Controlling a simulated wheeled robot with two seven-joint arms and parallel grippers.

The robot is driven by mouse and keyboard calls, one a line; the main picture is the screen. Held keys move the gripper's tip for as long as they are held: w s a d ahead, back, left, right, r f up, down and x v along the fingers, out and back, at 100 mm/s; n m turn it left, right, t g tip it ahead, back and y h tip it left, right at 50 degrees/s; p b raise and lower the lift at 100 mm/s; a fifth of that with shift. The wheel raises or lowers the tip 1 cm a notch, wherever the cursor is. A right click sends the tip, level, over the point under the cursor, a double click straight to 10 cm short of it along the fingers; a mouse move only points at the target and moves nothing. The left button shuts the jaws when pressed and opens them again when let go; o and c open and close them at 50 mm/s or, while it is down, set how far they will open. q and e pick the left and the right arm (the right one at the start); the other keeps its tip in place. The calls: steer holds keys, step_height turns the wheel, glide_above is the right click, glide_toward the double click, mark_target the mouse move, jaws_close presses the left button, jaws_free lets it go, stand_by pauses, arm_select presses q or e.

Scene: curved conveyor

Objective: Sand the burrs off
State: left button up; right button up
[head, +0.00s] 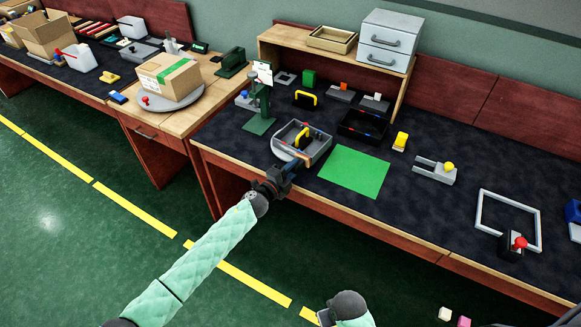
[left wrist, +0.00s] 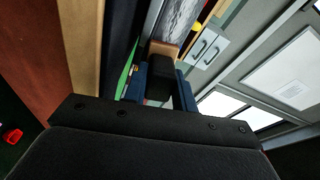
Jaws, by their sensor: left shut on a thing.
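My left gripper (head: 290,167) is at the front edge of the dark bench, just in front of a grey tray (head: 324,148). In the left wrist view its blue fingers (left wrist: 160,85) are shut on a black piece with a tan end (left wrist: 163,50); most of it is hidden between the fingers. A yellow and black handled piece (head: 303,138) is in the grey tray. A flat green mat (head: 355,172) lies right of the gripper. I cannot tell any burrs at this size.
A black tray (head: 375,132) stands behind the mat and a green stand (head: 259,124) behind the grey tray.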

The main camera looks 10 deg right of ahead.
arm_select(q)
steer(key=shift+w+a, duration=1.55)
steer(key=shift+w+a+b, duration=0.85)
steer(key=shift+w+a, duration=1.85)
steer(key=shift+a, duration=0.05)
steer(key=shift+s, duration=0.1)
steer(key=shift+p+v, duration=0.4)
steer(key=shift+v, duration=2.55)
steer(key=shift+a, duration=0.1)
steer(key=p+v, duration=0.1)
steer(key=v, duration=0.2)
